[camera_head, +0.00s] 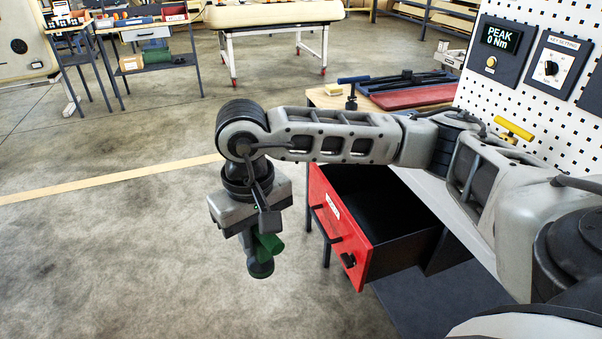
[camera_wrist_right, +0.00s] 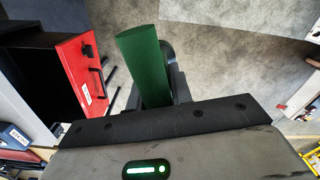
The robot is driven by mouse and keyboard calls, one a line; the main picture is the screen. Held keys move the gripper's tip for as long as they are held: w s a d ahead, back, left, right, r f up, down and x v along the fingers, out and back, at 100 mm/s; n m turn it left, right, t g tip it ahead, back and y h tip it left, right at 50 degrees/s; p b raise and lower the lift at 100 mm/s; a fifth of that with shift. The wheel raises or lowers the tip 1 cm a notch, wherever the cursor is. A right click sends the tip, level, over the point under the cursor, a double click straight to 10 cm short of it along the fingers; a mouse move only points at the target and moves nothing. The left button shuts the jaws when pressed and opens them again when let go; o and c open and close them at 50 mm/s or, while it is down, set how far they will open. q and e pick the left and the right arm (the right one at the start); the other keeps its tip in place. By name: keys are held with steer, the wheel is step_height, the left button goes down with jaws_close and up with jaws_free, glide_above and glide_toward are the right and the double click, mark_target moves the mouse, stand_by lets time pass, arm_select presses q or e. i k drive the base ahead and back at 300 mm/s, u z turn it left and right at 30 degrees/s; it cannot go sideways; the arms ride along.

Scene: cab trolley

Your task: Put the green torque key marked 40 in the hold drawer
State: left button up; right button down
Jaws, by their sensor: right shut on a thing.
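The green torque key (camera_head: 267,246) hangs in my right gripper (camera_head: 256,232), out over the floor to the left of the open red drawer (camera_head: 340,228). In the right wrist view the key's green handle (camera_wrist_right: 146,62) stands out between the fingers, and the red drawer front (camera_wrist_right: 84,72) is to its left. The key's 40 marking cannot be read. The drawer is pulled out, its black inside (camera_head: 385,205) looks empty, and its front label is too small to read. The key is outside the drawer, apart from it. My left gripper is not in view.
A pegboard panel (camera_head: 536,120) with a display reading PEAK 0 Nm stands at the right, above the bench. A yellow-handled tool (camera_head: 514,130), a red case (camera_head: 410,96) and dark tools lie on or by the bench. Open floor (camera_head: 120,250) is at the left.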

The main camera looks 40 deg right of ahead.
mark_target(366, 230)
steer(key=z, duration=0.15)
steer(key=i, duration=1.3)
steer(key=z, duration=1.35)
steer(key=i, duration=0.45)
steer(key=z, duration=0.45)
